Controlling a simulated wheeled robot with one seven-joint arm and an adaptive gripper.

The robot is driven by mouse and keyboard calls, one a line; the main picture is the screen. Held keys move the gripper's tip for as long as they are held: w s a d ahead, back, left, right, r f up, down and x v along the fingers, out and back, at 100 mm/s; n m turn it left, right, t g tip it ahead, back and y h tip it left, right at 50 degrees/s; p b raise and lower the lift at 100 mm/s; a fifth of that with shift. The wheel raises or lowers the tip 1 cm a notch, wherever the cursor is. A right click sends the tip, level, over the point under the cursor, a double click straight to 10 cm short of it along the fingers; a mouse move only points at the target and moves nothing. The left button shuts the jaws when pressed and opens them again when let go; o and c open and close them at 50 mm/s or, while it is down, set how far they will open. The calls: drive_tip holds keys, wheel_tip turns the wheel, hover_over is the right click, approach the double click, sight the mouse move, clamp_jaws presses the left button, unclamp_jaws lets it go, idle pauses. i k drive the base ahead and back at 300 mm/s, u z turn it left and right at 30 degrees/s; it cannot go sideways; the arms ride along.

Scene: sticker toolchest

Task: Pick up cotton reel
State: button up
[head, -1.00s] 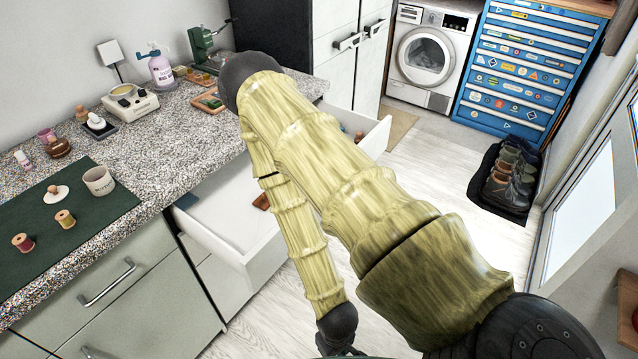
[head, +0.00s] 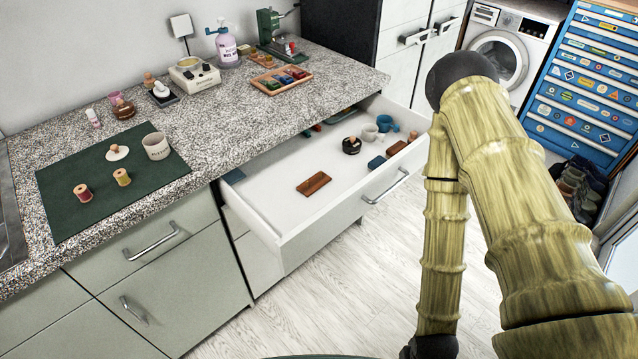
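Two cotton reels stand upright on the dark green mat (head: 75,227) on the worktop at the left. One is a red cotton reel (head: 83,193); to its right is a yellow-olive cotton reel (head: 122,177). Both have pale wooden ends and stand apart. My arm rises on the right and its forearm hangs down in front of the open drawer. Its dark wrist joint is cut off by the bottom edge, and my gripper is out of the picture. The reels are well to the left of my arm, with nothing touching them.
A mug (head: 156,147) and a white knobbed lid (head: 117,153) share the mat. An open drawer (head: 282,212) juts out below the worktop, holding a brown block (head: 314,184) and cups. A sink edge (head: 10,225) is at far left. Floor before the cabinets is clear.

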sight(82, 193)
drive_tip(key=u, duration=0.5)
drive_tip(key=k, duration=1.25)
drive_tip(key=u, duration=1.25)
drive_tip(key=i, duration=0.9)
drive_tip(key=z, duration=0.1)
